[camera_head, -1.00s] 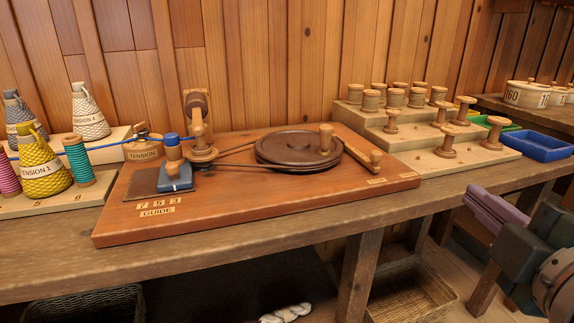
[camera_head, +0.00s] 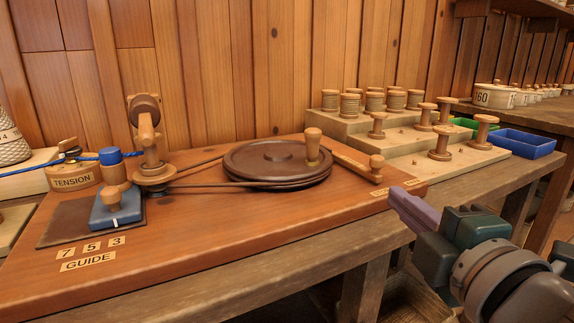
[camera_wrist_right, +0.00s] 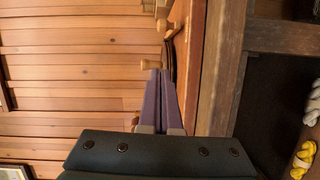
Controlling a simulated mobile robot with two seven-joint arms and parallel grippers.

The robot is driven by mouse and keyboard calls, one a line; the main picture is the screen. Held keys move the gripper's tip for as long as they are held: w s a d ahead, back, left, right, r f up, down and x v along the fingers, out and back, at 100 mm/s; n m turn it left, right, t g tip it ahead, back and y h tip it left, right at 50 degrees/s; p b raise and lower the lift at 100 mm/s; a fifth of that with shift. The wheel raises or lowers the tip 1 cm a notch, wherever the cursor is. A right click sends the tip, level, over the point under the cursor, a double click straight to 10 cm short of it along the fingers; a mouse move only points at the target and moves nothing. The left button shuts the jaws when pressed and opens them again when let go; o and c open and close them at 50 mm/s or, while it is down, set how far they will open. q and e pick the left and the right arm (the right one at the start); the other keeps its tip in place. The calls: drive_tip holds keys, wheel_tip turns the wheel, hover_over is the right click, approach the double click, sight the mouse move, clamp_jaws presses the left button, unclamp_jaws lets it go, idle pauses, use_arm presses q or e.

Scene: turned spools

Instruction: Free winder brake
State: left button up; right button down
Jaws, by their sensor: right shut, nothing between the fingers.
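The winder stands on a reddish wooden board (camera_head: 230,235) in the head view. It has a dark round wheel (camera_head: 270,165) with an upright handle knob (camera_head: 313,147). A wooden lever (camera_head: 350,164) with a pale end knob (camera_head: 376,164) lies to the right of the wheel, pointing toward the board's right front corner. Small labels (camera_head: 380,192) in front of it are too small to read. My right gripper (camera_head: 396,196) has purple fingers, shut and empty, just in front of the board's right end, apart from the lever. The fingers also show in the right wrist view (camera_wrist_right: 158,76). My left gripper is not in view.
A blue guide block (camera_head: 118,210) and a tension pot (camera_head: 75,175) stand on the left. A stepped rack (camera_head: 400,150) with several wooden spools stands behind the board's right end. A blue tray (camera_head: 525,144) is farther right.

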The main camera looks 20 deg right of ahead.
drive_tip(key=b+x, duration=0.1)
drive_tip(key=x, duration=0.8)
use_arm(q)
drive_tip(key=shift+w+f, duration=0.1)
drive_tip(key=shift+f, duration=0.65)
use_arm(e)
drive_tip(key=shift+w+d+f, duration=0.1)
drive_tip(key=shift+w+d, duration=0.45)
drive_tip(key=shift+d, duration=0.35)
drive_tip(key=shift+w+d+f, duration=0.1)
drive_tip(key=shift+w+d, duration=0.4)
drive_tip(key=shift+d, duration=0.35)
